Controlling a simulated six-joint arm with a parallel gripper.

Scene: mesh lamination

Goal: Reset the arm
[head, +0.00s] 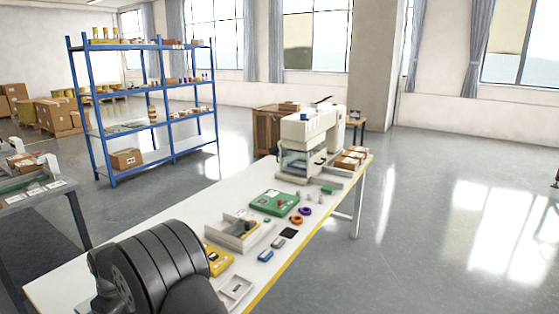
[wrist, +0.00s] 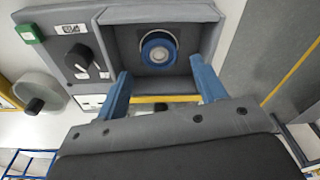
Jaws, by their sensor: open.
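My gripper (wrist: 162,82) shows in the wrist view with its two blue fingers spread apart and nothing between them. It faces a grey housing (wrist: 185,14) with a square recess. A blue round part (wrist: 158,50) with a pale ring sits in that recess, ahead of the fingertips and apart from them as far as I can see. A black knob (wrist: 79,58) is on the housing's left side. In the head view my dark arm link fills the lower left, and the gripper itself cannot be seen there.
The white table (head: 130,238) carries a white machine (head: 308,135), a green board (head: 273,203), an open grey box (head: 232,238), a yellow device (head: 219,261) and several small parts. A blue shelf (head: 107,160) stands behind. The floor at right is clear.

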